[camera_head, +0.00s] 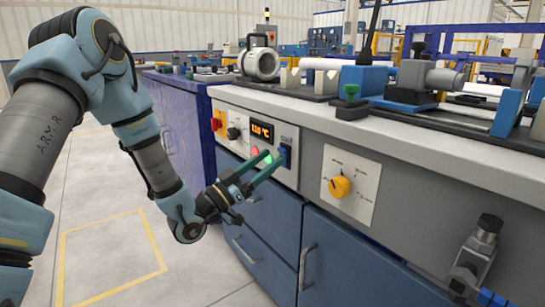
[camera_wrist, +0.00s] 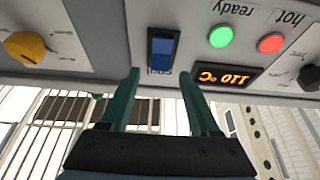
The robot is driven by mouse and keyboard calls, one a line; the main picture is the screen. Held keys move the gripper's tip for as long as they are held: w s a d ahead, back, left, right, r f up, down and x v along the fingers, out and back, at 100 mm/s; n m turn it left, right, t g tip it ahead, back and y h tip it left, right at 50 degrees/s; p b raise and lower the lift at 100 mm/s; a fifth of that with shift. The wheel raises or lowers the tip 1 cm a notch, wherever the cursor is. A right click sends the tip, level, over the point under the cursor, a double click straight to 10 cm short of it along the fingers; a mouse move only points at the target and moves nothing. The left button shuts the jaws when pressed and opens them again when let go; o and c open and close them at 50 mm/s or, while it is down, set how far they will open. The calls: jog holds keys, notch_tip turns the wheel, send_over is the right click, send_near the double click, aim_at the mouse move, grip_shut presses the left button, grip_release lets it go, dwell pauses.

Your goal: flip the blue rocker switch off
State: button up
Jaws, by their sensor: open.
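The blue rocker switch (camera_head: 284,153) is on the grey control panel at the bench front, right of the lit display. In the wrist view, which is upside down, the blue rocker switch (camera_wrist: 161,47) sits in a dark frame above and between my fingertips. My gripper (camera_head: 275,157) points at the panel with its green fingers apart. In the wrist view my gripper (camera_wrist: 159,74) is open and empty, its fingertips spread to either side of the switch's line. Whether a fingertip touches the panel I cannot tell. Which side of the rocker is pressed is unclear.
The orange display (camera_wrist: 225,77) reads 110 °C beside a green light (camera_wrist: 221,36) and a red light (camera_wrist: 271,43). A metal fitting (camera_head: 477,255) juts out at lower right.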

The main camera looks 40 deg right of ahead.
jog(key=v, duration=0.8)
jog(key=shift+a, duration=0.35)
jog(key=shift+f, duration=0.1)
